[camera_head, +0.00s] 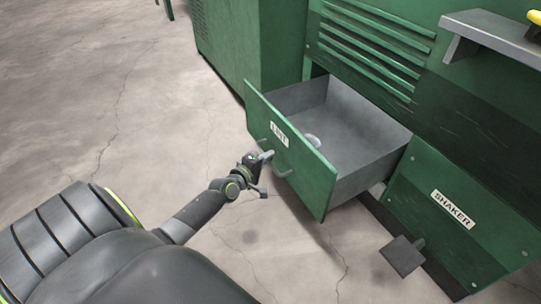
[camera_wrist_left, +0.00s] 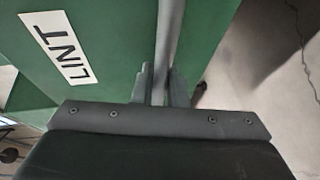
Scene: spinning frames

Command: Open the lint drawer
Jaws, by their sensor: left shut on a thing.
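The lint drawer (camera_head: 297,160) is a grey metal box with a green front and a white LINT label (camera_head: 279,134). It stands pulled well out of the green machine, and its inside shows. In the left wrist view the handle bar (camera_wrist_left: 169,45) runs between the two fingers (camera_wrist_left: 158,85), beside the LINT label (camera_wrist_left: 58,47). My right gripper is not in view.
A green panel labelled SHAKER (camera_head: 452,209) is right of the drawer, with a dark pedal (camera_head: 402,255) low in front. A grey shelf (camera_head: 492,36) juts out at upper right. The cracked concrete floor (camera_head: 110,90) at left is clear.

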